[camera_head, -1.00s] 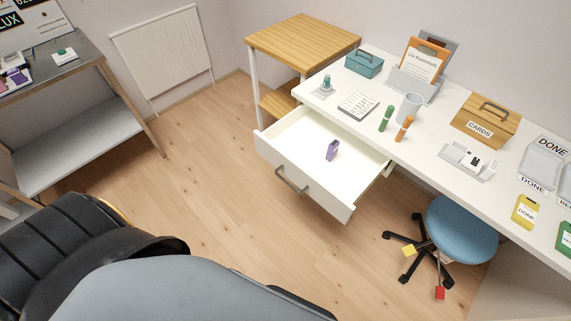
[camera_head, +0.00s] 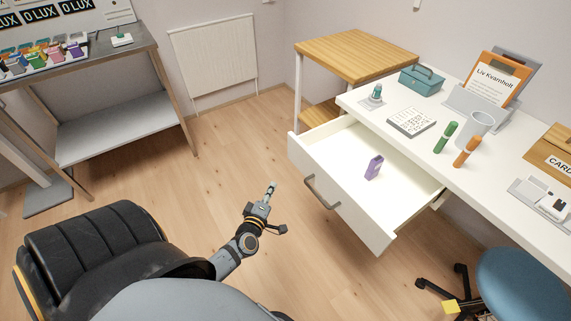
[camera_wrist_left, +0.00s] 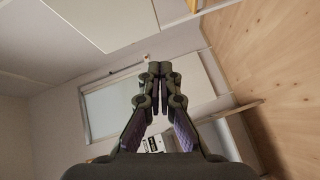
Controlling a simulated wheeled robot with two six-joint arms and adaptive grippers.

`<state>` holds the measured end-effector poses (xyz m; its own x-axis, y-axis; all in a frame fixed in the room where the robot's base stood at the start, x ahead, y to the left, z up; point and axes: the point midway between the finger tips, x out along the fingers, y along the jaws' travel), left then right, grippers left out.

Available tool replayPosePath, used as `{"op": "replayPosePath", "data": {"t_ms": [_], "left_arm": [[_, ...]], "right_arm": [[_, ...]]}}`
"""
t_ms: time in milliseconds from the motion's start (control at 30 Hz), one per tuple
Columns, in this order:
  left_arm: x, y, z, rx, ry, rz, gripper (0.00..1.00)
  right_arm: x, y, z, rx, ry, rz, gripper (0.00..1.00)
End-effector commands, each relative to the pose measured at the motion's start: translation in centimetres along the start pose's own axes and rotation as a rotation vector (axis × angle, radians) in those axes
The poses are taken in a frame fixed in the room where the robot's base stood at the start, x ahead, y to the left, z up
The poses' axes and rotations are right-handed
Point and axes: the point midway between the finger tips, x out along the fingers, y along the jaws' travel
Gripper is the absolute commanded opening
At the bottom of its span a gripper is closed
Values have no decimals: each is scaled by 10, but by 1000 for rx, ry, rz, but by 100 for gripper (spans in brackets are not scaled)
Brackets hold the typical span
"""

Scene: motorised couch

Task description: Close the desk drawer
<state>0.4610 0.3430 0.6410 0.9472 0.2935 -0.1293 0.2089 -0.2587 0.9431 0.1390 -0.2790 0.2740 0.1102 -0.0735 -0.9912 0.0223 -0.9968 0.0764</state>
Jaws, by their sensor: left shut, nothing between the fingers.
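The desk drawer (camera_head: 338,209) is pulled open from the white desk (camera_head: 420,140), with its grey bar handle (camera_head: 321,192) on the front. A small purple object (camera_head: 373,167) stands inside it. My left gripper (camera_head: 271,188) is in front of and to the left of the drawer, apart from it, with its fingers together and empty. In the left wrist view the gripper (camera_wrist_left: 160,70) shows its fingertips meeting. My right gripper is not in view.
A blue stool (camera_head: 520,285) stands under the desk at the lower right. A wooden side table (camera_head: 355,52) is behind the drawer. Floor left of the drawer is clear.

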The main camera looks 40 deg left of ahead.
Motion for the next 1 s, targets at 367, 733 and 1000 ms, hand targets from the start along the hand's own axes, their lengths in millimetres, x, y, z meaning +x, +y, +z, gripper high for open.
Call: {"op": "replayPosePath", "data": {"t_ms": [367, 733, 1000], "left_arm": [[3, 55, -28, -323, 114, 115, 0], [69, 61, -36, -319, 113, 116, 0], [116, 69, -28, -322, 113, 115, 0]], "right_arm": [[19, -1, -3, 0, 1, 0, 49], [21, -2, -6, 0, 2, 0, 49], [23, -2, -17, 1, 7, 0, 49]]}}
